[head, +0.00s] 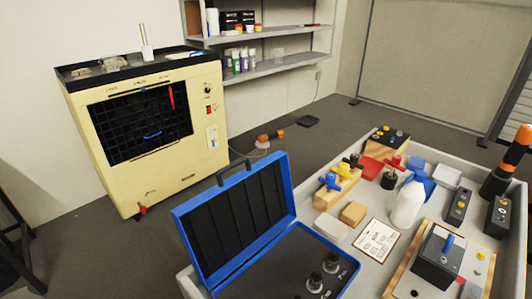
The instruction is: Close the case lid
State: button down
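The blue case (338,287) sits at the near left end of a grey bench, its lower part cut off by the bottom edge of the head view. Its lid (182,218) stands open, tilted up and back to the left, with a dark ribbed lining facing me and a dark handle (234,171) on its top edge. Dark round fittings with pale bases (331,262) stand inside the case's dark tray. My gripper is not in the frame, so its place relative to the lid cannot be told.
The bench (190,281) also holds a white spray bottle (408,204), wooden blocks (353,213), a printed card (376,240) and a black box with a blue lever (439,260). A black and orange tool (505,165) stands at the right. A cream cabinet (210,155) stands behind on dark floor.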

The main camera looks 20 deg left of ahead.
aim_at(222, 227)
jog(key=i+j+z, duration=0.1)
jog(key=j+z, duration=0.3)
jog(key=j, duration=0.85)
jog(key=j+z, duration=0.35)
jog(key=j, duration=0.9)
jog(key=j+u, duration=0.25)
jog(key=j, duration=0.35)
jog(key=i+j+u, duration=0.1)
jog(key=j+u, duration=0.2)
jog(key=j, duration=0.3)
jog(key=j+u, duration=0.35)
jog(key=u, duration=0.15)
jog(key=i, duration=0.05)
